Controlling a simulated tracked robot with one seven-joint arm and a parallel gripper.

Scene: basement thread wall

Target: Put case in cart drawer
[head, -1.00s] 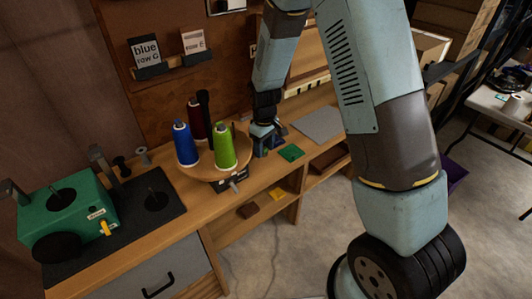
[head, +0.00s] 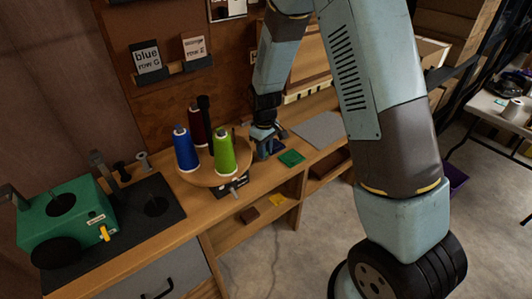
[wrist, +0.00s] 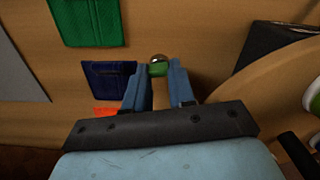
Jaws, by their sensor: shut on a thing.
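My gripper (head: 264,146) is low over the back of the wooden bench, right of the turntable with the thread spools. In the wrist view, my gripper (wrist: 159,72) has its two blue fingers closed on a small round thing (wrist: 158,62), silver on top and green below, likely the case. The thing is too small to make out in the head view, and the fingers hide part of it. A grey drawer front (head: 182,268) with a black handle shows at the bottom of the head view, under the bench; it looks shut. I cannot tell whether it is the cart drawer.
The turntable (head: 203,178) carries blue, dark red and green spools close left of my gripper. A green pad (head: 291,158) and a dark blue pad (wrist: 106,80) lie beside it. A green machine (head: 68,222) stands at left. Open floor lies right of the bench.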

